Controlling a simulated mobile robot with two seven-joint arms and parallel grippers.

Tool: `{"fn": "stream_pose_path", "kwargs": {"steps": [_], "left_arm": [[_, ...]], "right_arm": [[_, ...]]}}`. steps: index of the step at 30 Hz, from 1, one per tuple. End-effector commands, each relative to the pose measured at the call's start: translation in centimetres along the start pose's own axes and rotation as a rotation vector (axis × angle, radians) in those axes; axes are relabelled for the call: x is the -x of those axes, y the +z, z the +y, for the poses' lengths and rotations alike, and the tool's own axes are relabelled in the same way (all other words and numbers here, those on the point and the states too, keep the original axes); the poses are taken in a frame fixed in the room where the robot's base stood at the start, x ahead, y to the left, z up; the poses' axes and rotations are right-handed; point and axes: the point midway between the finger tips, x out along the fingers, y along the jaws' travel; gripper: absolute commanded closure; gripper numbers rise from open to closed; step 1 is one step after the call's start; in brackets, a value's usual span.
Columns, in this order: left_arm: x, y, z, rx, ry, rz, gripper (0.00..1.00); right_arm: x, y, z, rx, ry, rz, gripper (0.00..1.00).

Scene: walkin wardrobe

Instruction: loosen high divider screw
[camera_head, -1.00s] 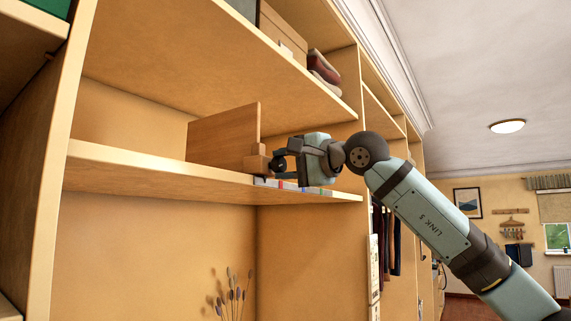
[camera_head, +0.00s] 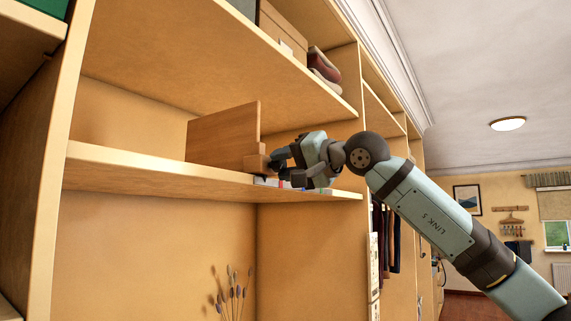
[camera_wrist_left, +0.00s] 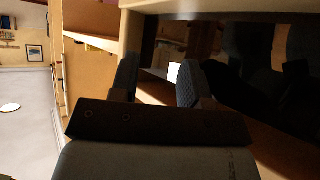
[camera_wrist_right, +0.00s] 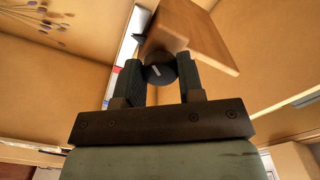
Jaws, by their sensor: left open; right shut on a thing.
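The wooden divider (camera_head: 224,136) stands upright on the high shelf (camera_head: 110,164), with a wooden clamp block (camera_head: 256,163) at its front end. It also shows in the right wrist view (camera_wrist_right: 200,35). The screw's dark round knob (camera_wrist_right: 160,72), with a pale mark on its face, sits at the block. My right gripper (camera_head: 279,160) is shut on this knob, and its two fingers lie on either side of it in the right wrist view (camera_wrist_right: 160,82). My left gripper (camera_wrist_left: 158,80) is open and shows only in the left wrist view, with nothing between its fingers.
Small coloured items (camera_head: 290,184) lie along the shelf just beneath my right gripper. An upper shelf (camera_head: 210,50) spans above the divider, with a box (camera_head: 283,35) and folded cloth (camera_head: 322,68) on it. Dried stems (camera_head: 233,295) stand below.

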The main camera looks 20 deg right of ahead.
Motion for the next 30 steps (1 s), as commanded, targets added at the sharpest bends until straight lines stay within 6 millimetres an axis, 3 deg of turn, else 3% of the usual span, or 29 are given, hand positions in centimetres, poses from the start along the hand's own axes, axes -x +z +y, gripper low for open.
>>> {"fn": "stream_pose_path", "kwargs": {"steps": [8, 9, 12, 23, 30], "left_arm": [[0.0, 0.0, 0.0, 0.001, 0.0, -0.001, 0.57], [0.0, 0.0, 0.0, 0.001, 0.0, -0.001, 0.57], [0.0, 0.0, 0.0, 0.001, 0.0, -0.001, 0.57], [-0.1, 0.2, 0.1, 0.001, 0.001, -0.001, 0.57], [-1.0, 1.5, 0.3, 0.004, 0.006, -0.004, 0.57]], "right_arm": [[0.0, 0.0, 0.0, 0.0, 0.0, -0.001, 0.88], [0.0, 0.0, 0.0, 0.0, 0.0, -0.001, 0.63], [0.0, 0.0, 0.0, 0.0, 0.0, -0.001, 0.4], [0.4, 0.1, 0.1, -0.001, 0.0, 0.0, 0.39], [4.5, 0.1, 0.3, 0.0, -0.001, 0.003, 0.39]]}}
